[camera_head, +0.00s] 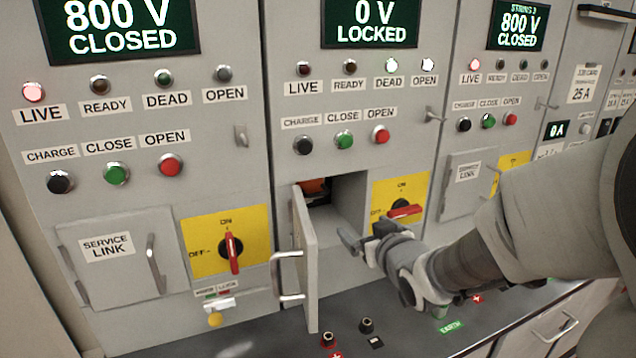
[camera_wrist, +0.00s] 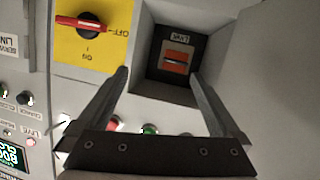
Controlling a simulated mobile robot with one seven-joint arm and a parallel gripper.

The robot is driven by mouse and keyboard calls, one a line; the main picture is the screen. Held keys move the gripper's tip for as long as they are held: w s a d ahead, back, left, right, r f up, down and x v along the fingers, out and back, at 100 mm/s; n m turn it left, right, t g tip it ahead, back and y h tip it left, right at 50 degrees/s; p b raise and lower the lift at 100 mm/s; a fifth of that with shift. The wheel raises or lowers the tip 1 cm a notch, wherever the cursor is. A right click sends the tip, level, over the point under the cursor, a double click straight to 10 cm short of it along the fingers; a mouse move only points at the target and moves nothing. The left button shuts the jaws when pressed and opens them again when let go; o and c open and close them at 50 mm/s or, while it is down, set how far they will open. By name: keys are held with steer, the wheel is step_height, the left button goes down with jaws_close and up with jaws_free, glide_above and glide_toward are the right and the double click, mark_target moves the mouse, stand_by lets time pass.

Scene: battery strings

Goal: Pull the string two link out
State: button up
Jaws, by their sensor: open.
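The string two link is an orange block (camera_wrist: 176,62) set in a dark plate marked LINK, at the back of an open recess in the middle cabinet. In the head view only part of its orange (camera_head: 314,186) shows in the recess, the rest hidden by the door edge and shadow. The service link door (camera_head: 306,255) of the middle cabinet stands swung open. My gripper (camera_head: 356,236) is in front of the recess at its right side. In the wrist view its two fingers (camera_wrist: 160,85) are spread apart and empty, with the link beyond and between them.
The middle display (camera_head: 370,22) reads 0 V LOCKED, with DEAD and OPEN lamps lit. A red rotary handle (camera_head: 404,211) on a yellow plate is close beside my gripper. The open door bounds the recess on the left. Left and right cabinets read 800 V CLOSED.

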step_height(320, 180, down, 2)
steer(key=w+a+t+y+b, duration=0.1)
steer(key=w+a+y, duration=0.1)
steer(key=t+y, duration=0.1)
steer(key=y, duration=0.1)
glide_toward(318, 195)
steer(key=x, duration=1)
steer(key=shift+w+a+p, duration=0.1)
steer(key=shift+w+p, duration=0.2)
steer(key=shift+p, duration=0.1)
jaws_close()
